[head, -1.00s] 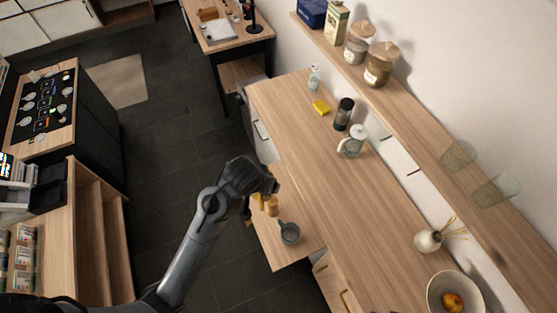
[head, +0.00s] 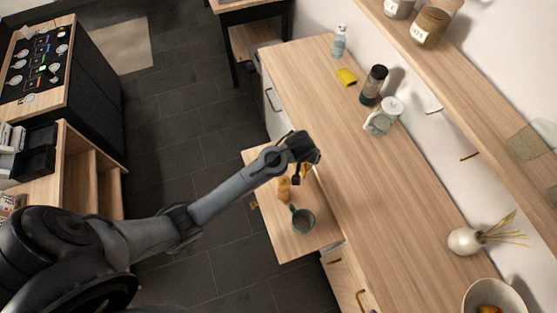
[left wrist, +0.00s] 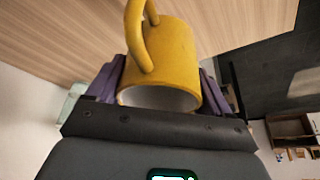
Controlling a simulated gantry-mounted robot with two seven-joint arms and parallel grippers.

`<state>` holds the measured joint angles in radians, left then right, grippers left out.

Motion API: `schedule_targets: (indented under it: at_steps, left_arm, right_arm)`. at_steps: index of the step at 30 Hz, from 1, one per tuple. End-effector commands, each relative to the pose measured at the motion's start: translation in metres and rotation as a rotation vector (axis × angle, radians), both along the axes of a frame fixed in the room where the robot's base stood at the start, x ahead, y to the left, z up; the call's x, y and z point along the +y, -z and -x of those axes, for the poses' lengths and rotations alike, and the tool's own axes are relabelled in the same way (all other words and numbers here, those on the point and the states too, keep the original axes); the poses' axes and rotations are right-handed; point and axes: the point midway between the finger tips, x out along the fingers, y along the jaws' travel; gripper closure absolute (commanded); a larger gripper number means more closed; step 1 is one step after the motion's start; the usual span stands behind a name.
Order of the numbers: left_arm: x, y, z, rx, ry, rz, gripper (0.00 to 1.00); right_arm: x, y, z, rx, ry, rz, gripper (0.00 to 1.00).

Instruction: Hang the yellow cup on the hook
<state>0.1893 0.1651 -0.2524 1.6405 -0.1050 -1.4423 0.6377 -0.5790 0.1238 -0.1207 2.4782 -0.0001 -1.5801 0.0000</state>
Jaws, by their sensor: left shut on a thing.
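My left gripper (head: 303,178) is over the edge between the counter and the lower wooden surface in the head view. It is shut on the yellow cup (left wrist: 172,55), which fills the middle of the left wrist view between the purple finger pads. The cup's handle (left wrist: 137,35) faces the wrist camera, and its white inside shows at the lower rim. In the head view the cup is mostly hidden by the gripper. Small brown fittings (head: 470,156) show below the wall shelf; I cannot tell if one is the hook. My right gripper is not in view.
A grey cup (head: 302,221) and a wooden mill-like object (head: 283,189) stand on the lower surface (head: 285,245). The counter's middle is clear.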

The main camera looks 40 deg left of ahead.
Motion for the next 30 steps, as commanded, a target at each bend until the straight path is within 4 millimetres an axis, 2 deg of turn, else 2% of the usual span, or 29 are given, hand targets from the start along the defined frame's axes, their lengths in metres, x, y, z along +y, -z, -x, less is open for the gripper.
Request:
schedule_targets:
  at_steps: [5, 12, 18, 24, 30]
  left_arm:
    - [0.02, 0.012, -0.001, 0.002, -0.002, -0.001, 0.65]
    - [0.068, 0.04, 0.003, 0.002, -0.002, -0.001, 0.65]
    - [0.101, 0.06, 0.006, 0.001, -0.001, -0.002, 0.65]
    - [0.115, 0.068, 0.006, -0.001, 0.0, 0.0, 0.65]
    - [0.116, 0.084, 0.007, 0.002, 0.002, -0.002, 0.65]
  right_arm:
    - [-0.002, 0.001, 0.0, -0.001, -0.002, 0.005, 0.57]
    - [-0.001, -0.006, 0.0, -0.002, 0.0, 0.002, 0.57]
    - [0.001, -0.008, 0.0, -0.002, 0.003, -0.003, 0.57]
    - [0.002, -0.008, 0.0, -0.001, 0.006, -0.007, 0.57]
    - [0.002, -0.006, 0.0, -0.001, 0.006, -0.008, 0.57]
